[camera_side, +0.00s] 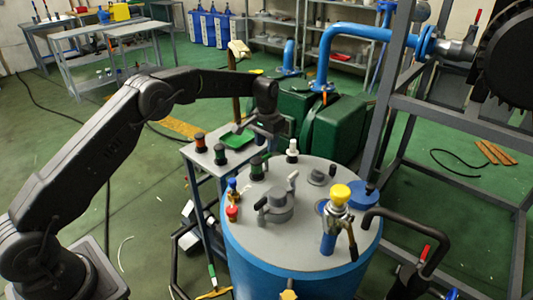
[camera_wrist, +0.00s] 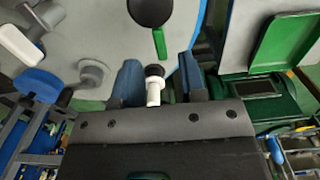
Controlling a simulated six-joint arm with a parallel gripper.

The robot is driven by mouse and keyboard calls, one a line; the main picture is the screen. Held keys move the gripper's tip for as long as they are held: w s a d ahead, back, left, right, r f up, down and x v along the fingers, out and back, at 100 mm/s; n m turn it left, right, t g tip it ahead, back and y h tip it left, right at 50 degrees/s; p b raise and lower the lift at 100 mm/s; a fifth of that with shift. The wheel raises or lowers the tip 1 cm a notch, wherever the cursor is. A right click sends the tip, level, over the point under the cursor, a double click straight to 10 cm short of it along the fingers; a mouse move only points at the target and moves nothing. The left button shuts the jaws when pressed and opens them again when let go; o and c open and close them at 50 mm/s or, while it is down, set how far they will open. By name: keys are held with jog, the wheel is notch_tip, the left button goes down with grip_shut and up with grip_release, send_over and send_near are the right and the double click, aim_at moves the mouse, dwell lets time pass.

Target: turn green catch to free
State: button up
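In the wrist view a black round knob (camera_wrist: 150,12) with a green bar (camera_wrist: 160,42) sits near the rim of the grey lid; this looks like the green catch. In the side view a black and green fitting (camera_side: 257,168) stands at the lid's back left edge, likely the same one. My gripper (camera_side: 270,130) hangs above and behind it, apart from it. In the wrist view its two blue fingers (camera_wrist: 158,80) are spread. A white post with a black top (camera_wrist: 154,85) shows between them, with gaps on both sides.
The grey lid (camera_side: 290,235) carries a central handle, a red and blue fitting, a yellow-topped valve (camera_side: 340,194) and a white post (camera_side: 292,150). A metal frame stands at right.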

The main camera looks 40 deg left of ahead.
aim_at(266, 154)
jog(key=shift+f, duration=2.1)
jog(key=shift+c, duration=0.2)
grip_shut()
